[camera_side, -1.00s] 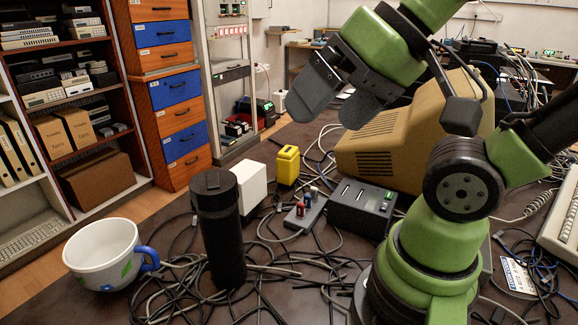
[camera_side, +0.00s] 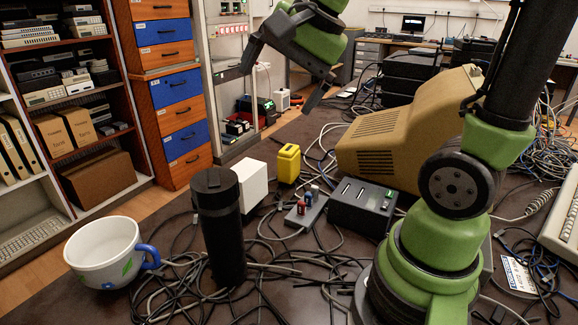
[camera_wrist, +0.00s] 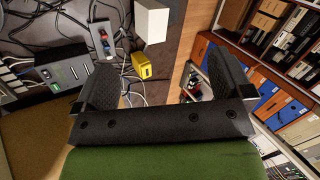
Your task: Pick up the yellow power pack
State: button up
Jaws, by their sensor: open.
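The yellow power pack (camera_side: 288,164) stands upright on the dark table, just behind and to the right of a white block (camera_side: 252,186). In the wrist view the yellow power pack (camera_wrist: 142,65) shows between my two fingers, nearer the left one, and well beyond them. My gripper (camera_side: 283,84) is open and empty, raised above and behind the pack in the side view. It also shows in the wrist view (camera_wrist: 165,85) with its fingers wide apart.
A black cylinder (camera_side: 219,235) and a white mug (camera_side: 103,252) stand at the front left. A black power box (camera_side: 361,208), a small switch strip (camera_side: 305,211) and a beige monitor (camera_side: 400,140) are to the right of the pack. Loose cables cover much of the table.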

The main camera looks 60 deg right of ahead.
jog(key=w+d+f+m, duration=0.4)
jog(key=w+d+m, duration=0.1)
jog(key=d+m, duration=0.2)
jog(key=m+g, duration=0.2)
jog(key=m, duration=1.1)
send_near(291, 149)
notch_tip(291, 149, down, 3)
jog(key=w+a, duration=0.1)
jog(key=shift+h, duration=0.3)
jog(key=x, duration=0.4)
jog(key=shift+d+f, duration=0.1)
jog(key=shift+d, duration=0.05)
jog(key=shift+w+x, duration=0.2)
jog(key=shift+x, duration=2.75)
jog(key=shift+d, duration=0.2)
jog(key=c, duration=1.2)
